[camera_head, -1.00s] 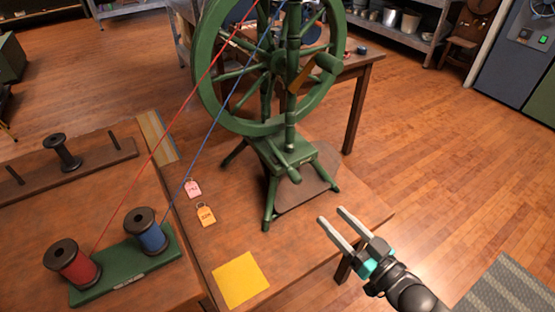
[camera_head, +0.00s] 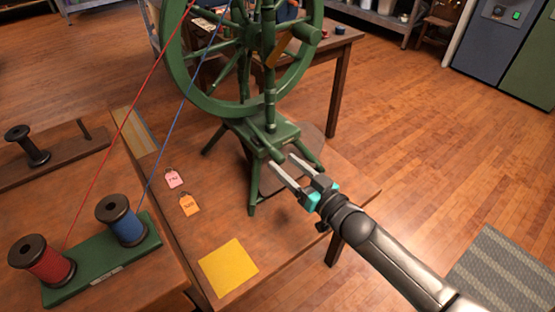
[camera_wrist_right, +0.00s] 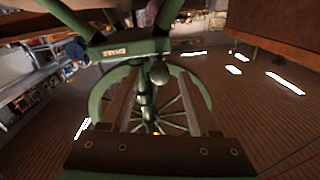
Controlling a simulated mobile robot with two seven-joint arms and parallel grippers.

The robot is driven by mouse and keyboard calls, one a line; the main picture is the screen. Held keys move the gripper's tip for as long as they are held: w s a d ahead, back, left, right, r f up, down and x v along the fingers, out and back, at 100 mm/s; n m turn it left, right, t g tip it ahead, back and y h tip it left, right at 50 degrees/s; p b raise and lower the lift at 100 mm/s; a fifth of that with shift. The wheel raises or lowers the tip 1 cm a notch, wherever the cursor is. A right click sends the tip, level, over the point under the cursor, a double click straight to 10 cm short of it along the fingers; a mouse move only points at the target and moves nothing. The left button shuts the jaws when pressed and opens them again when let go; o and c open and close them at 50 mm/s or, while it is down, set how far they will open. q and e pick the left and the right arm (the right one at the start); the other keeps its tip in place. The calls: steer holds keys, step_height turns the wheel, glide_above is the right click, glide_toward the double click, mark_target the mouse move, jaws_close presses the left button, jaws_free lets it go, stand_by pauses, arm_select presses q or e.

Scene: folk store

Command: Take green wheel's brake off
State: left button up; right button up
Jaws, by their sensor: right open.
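The green spinning wheel (camera_head: 195,100) stands on a small table at the centre of the head view, its top cut off. A green rounded peg or lever (camera_head: 262,143) slants out over its base, and a brown paddle-like piece (camera_head: 280,47) sits against the rim; I cannot tell which is the brake. My right gripper (camera_head: 280,160) is open and empty, with its fingertips by the base and the lever's lower end. In the right wrist view, a green knob (camera_wrist_right: 158,73) shows between the spread fingers (camera_wrist_right: 155,95); contact is not clear. My left gripper is out of view.
A red spool (camera_head: 42,261) and a blue spool (camera_head: 122,222) stand on a green holder at the left, their threads running up toward the wheel. Pink (camera_head: 174,178) and orange (camera_head: 188,204) tags and a yellow sheet (camera_head: 228,268) lie on the table.

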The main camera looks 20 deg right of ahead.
mark_target(282, 162)
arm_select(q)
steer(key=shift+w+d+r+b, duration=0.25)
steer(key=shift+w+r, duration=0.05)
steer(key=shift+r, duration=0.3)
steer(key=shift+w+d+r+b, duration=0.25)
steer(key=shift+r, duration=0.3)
arm_select(e)
steer(key=shift+x, duration=1.9)
jaws_close()
